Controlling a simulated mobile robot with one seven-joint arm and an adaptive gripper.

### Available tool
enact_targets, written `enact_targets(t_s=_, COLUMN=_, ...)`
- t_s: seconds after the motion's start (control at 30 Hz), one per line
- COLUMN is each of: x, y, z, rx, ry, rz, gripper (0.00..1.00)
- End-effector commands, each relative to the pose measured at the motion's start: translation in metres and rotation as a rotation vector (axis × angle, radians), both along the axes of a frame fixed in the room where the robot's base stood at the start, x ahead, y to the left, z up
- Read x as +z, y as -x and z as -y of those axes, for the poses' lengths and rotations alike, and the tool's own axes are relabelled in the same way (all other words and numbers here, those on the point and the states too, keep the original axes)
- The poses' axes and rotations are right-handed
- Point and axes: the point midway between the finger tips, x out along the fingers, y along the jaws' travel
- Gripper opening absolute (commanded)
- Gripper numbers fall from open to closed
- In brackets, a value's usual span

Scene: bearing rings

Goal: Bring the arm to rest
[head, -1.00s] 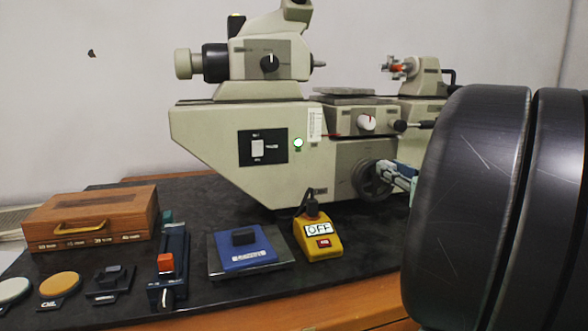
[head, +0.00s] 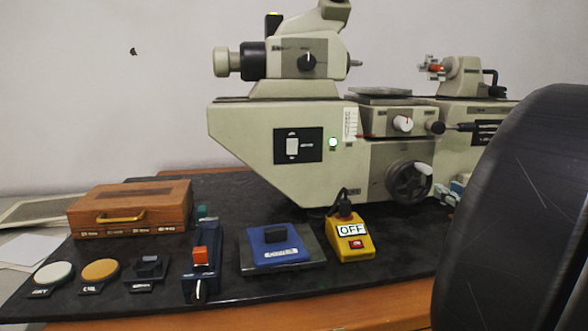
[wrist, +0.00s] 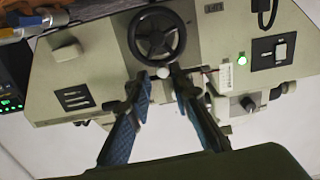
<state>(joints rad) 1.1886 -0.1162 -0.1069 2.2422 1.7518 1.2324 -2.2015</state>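My gripper (head: 450,190) shows in the head view just right of the machine's handwheel (head: 408,183), partly hidden behind my large dark arm link. In the wrist view my gripper (wrist: 160,76) has its two blue-padded fingers apart, with nothing between them. The handwheel (wrist: 157,35) lies beyond the fingertips there. I cannot tell the exact distance, but the fingers look clear of the wheel.
The beige machine (head: 270,150) stands on a dark mat (head: 120,310). In front are a wooden case (head: 130,208), a yellow OFF switch box (head: 351,245), a blue block (head: 280,250), a red-topped device (head: 201,265) and labelled discs (head: 100,271).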

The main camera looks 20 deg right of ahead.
Motion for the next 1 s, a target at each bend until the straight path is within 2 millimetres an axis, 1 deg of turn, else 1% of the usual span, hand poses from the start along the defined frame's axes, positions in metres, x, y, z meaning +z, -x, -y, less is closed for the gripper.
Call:
enact_targets(t_s=0.03, x=0.02, y=0.01, z=-0.005, rx=-0.013, ry=0.043, rz=0.019, gripper=0.2)
enact_targets(t_s=0.33, x=0.021, y=0.013, z=-0.004, rx=-0.014, ry=0.043, rz=0.019, gripper=0.2)
enact_targets(t_s=0.47, x=0.021, y=0.01, z=-0.004, rx=-0.014, ry=0.044, rz=0.019, gripper=0.2)
enact_targets(t_s=0.57, x=0.02, y=0.001, z=-0.003, rx=-0.012, ry=0.044, rz=0.017, gripper=0.2)
enact_targets(t_s=0.63, x=0.021, y=-0.009, z=-0.002, rx=-0.011, ry=0.043, rz=0.018, gripper=0.2)
enact_targets(t_s=0.9, x=0.019, y=-0.063, z=0.003, rx=-0.007, ry=0.04, rz=0.016, gripper=0.2)
enact_targets(t_s=0.97, x=0.018, y=-0.075, z=0.003, rx=-0.005, ry=0.038, rz=0.016, gripper=0.2)
enact_targets(t_s=1.0, x=0.019, y=-0.075, z=0.006, rx=-0.01, ry=0.021, rz=0.018, gripper=0.2)
